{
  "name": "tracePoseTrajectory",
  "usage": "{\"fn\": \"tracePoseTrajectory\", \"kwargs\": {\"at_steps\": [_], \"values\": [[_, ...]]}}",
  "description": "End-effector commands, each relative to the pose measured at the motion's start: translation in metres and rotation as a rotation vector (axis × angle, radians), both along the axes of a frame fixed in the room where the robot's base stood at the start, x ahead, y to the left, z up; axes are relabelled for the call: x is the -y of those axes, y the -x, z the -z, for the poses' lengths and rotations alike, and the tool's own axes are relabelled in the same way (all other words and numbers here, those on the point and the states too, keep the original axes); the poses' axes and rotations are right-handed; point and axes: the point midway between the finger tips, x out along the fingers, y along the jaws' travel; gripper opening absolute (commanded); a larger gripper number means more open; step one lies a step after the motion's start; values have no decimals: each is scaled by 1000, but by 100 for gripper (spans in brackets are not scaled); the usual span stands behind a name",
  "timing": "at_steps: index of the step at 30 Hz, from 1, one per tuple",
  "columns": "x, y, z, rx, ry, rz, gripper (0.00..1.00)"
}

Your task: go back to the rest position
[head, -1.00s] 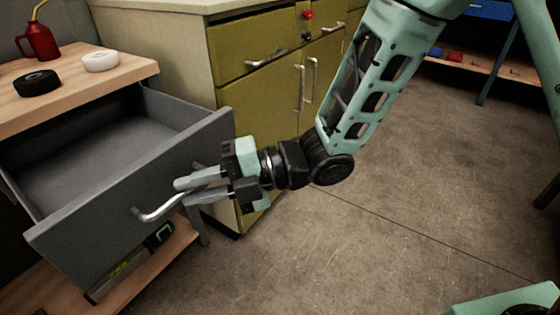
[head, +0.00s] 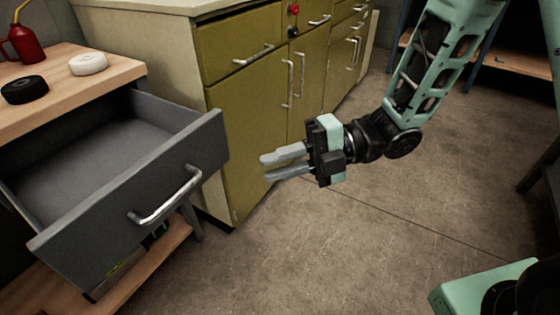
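My gripper (head: 264,167) is in the middle of the head view, in the air over the floor. Its two grey fingers point left and stand a little apart, with a gap between them and nothing in it. To its left is the grey drawer (head: 130,197), pulled out from under the wooden bench. Its metal handle (head: 168,200) is on the drawer front, clear of the fingers. The part of the drawer that I can see inside looks empty.
An olive cabinet (head: 245,130) stands behind my gripper. A lower wooden shelf (head: 145,270) is under the drawer. Concrete floor (head: 350,240) is free to the right.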

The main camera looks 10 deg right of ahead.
Motion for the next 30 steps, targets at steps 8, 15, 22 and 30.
{"fn": "tracePoseTrajectory", "kwargs": {"at_steps": [8,15,22,30], "values": [[0,0,0,0,0,0,20],[-11,-17,6,-53,127,127,20],[-5,-56,16,-336,418,614,20],[41,-21,16,-873,590,1249,20]]}}
